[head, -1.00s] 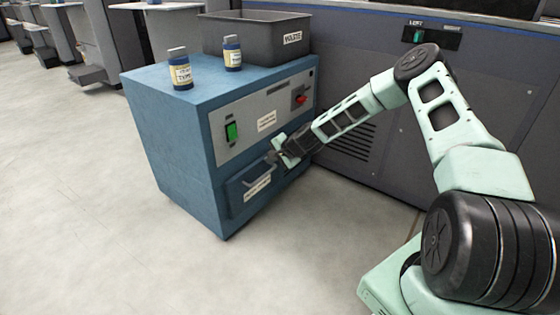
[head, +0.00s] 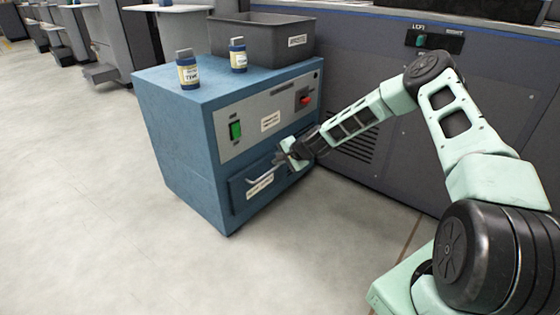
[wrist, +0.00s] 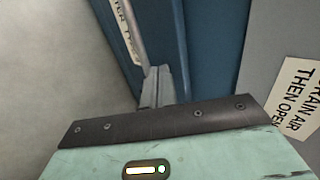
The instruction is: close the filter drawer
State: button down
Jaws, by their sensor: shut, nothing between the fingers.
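The blue ink unit (head: 180,150) stands on the floor with its panelled front facing right. The filter drawer (head: 238,196) is low on that front, with a pale label and a bar handle (head: 262,176). Its front looks almost flush with the cabinet. My gripper (head: 282,158) is shut and empty at the drawer's upper edge, near the handle's right end. In the wrist view the shut fingers (wrist: 158,85) are by the end of the handle bar (wrist: 130,35), in front of the blue drawer face; whether they touch it I cannot tell.
Two labelled bottles (head: 187,72) (head: 238,56) and a grey bin (head: 258,38) stand on the unit's top. A green switch (head: 235,130) and a red knob (head: 305,99) sit above the drawer. A dark machine (head: 400,150) is behind my arm. The floor in front is clear.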

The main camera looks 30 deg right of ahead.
jog(key=p+v, duration=0.4)
jog(key=v, duration=0.6)
jog(key=shift+s+d+p, duration=0.2)
jog(key=shift+s+p, duration=0.2)
jog(key=shift+s, duration=0.1)
